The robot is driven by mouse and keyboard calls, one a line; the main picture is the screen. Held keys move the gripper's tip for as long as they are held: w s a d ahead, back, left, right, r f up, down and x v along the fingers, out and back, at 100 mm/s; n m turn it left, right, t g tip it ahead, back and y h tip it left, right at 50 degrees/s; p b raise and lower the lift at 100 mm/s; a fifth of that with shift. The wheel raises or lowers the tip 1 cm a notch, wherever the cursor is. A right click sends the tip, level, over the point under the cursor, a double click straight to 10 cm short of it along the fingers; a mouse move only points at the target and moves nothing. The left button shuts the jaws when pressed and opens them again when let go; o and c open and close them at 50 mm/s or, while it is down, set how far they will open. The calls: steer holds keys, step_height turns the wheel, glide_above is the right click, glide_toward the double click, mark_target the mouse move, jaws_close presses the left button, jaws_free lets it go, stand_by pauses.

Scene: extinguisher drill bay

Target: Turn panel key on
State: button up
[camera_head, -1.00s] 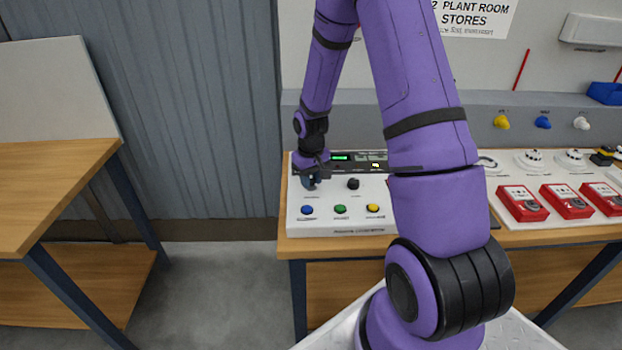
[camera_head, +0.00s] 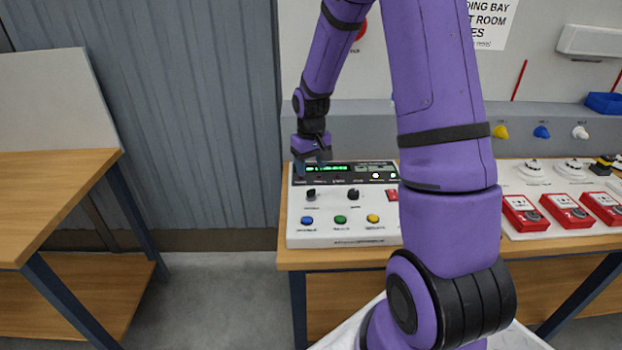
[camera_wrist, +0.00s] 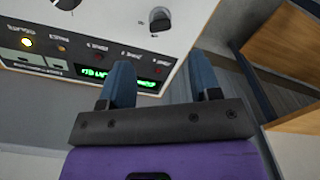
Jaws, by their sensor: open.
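The white control panel (camera_head: 340,240) sits on the bench, with a dark left knob (camera_head: 311,194) and a dark right knob (camera_head: 353,194) on its face. Which of them is the key is too small to tell. The left knob also shows in the wrist view (camera_wrist: 160,19), with its pointer tilted slightly off straight. A green-lit display (camera_head: 327,168) and lit lamps (camera_head: 376,175) are along the panel's back. My gripper (camera_head: 318,158) is open and empty, above the back left of the panel, apart from both knobs. Its blue fingers (camera_wrist: 163,82) show in the wrist view.
Blue (camera_head: 307,220), green (camera_head: 340,219) and yellow (camera_head: 373,218) buttons line the panel front. Red call-point boxes (camera_head: 565,209) and white detectors stand to the right. A wooden table (camera_head: 60,190) is at left, with open floor between.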

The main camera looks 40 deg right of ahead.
steer(key=shift+r, duration=1.25)
steer(key=s+a+r+t, duration=0.1)
steer(key=s+a+r, duration=0.35)
steer(key=r, duration=0.35)
steer(key=s+a+r+t, duration=0.1)
steer(key=s+a+r, duration=0.3)
steer(key=r, duration=0.5)
steer(key=s+a+r+t, duration=0.1)
steer(key=s+r, duration=0.3)
steer(key=s, duration=0.5)
steer(key=s+a+r+n+t, duration=0.1)
steer(key=s+a+r+t, duration=0.1)
steer(key=s, duration=0.7)
steer(key=shift+a+r, duration=0.8)
steer(key=shift+r, duration=0.05)
